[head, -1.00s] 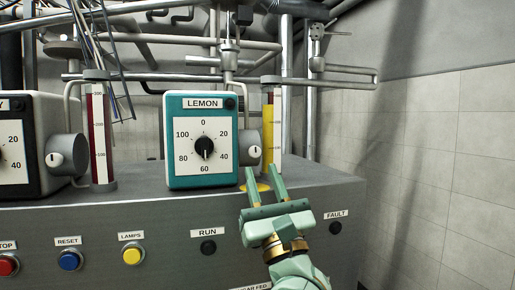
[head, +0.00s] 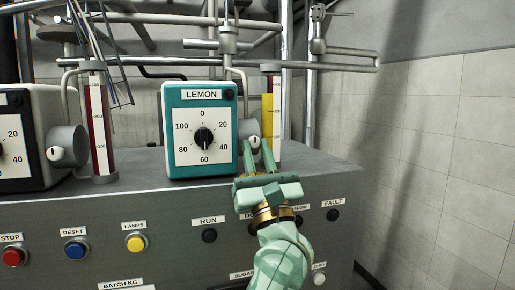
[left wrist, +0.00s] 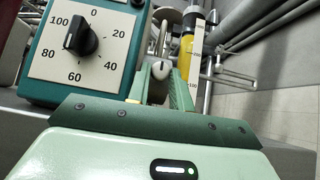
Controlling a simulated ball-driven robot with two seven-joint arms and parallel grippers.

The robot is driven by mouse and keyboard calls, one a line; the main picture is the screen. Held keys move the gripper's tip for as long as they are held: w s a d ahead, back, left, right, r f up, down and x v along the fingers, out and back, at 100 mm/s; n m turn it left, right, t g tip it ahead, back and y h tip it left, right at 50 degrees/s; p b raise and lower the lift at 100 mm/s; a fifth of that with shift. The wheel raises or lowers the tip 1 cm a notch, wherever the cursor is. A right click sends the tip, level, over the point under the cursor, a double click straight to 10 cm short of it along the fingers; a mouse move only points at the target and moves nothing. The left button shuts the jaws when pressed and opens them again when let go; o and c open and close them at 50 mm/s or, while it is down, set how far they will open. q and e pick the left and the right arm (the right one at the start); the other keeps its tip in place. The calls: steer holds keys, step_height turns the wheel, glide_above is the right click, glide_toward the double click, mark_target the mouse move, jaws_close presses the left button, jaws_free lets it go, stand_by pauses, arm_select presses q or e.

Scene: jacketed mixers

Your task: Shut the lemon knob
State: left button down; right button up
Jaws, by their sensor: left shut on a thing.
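The teal LEMON box (head: 176,161) stands on the grey console, with a black dial knob (head: 203,138) on its white face pointing down near 60. A grey round housing (head: 246,127) on its right side carries a small pale knob (head: 255,142) with a dark upright mark. My left gripper (head: 260,148) reaches up from below, and its two green fingers are shut on this small knob, one on each side. In the left wrist view the small knob (left wrist: 160,67) shows between the fingertips, and the black dial knob (left wrist: 81,38) is to their left. My right gripper is not in view.
A yellow-filled gauge tube (head: 268,112) stands close to the right of the small knob. A second, black box (head: 45,110) and a red gauge tube (head: 98,130) are at the left. Console buttons sit below, such as the yellow LAMPS button (head: 136,242).

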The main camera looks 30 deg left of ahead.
arm_select(q)
steer(key=shift+r+m, duration=0.1)
steer(key=shift+m, duration=0.4)
steer(key=c, duration=1.5)
jaws_free()
steer(key=shift+c, duration=0.2)
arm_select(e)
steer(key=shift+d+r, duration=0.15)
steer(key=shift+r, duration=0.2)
arm_select(q)
steer(key=shift+f, duration=0.25)
